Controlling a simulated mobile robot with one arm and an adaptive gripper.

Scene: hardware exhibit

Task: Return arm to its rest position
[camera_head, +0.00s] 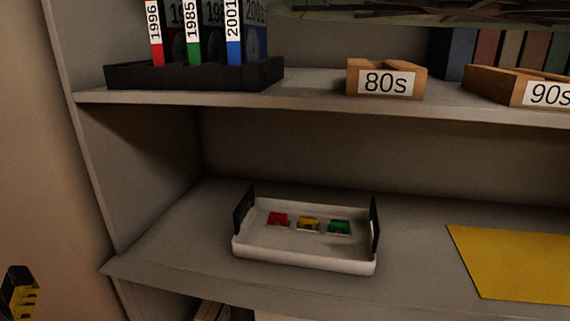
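What looks like part of my gripper (21,292), black with yellow ridges, shows at the lower left edge of the head view. It is left of the shelf unit and apart from it. Most of it is cut off by the frame, so I cannot tell whether it is open or shut. I see nothing held in it. The rest of my arm is out of view.
A white tray (300,262) with black handles holds red, yellow and green pieces on the lower shelf (170,257). A yellow mat (515,260) lies to its right. The upper shelf carries a black rack (190,78) and wooden boxes labelled 80s (410,72) and 90s (510,88).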

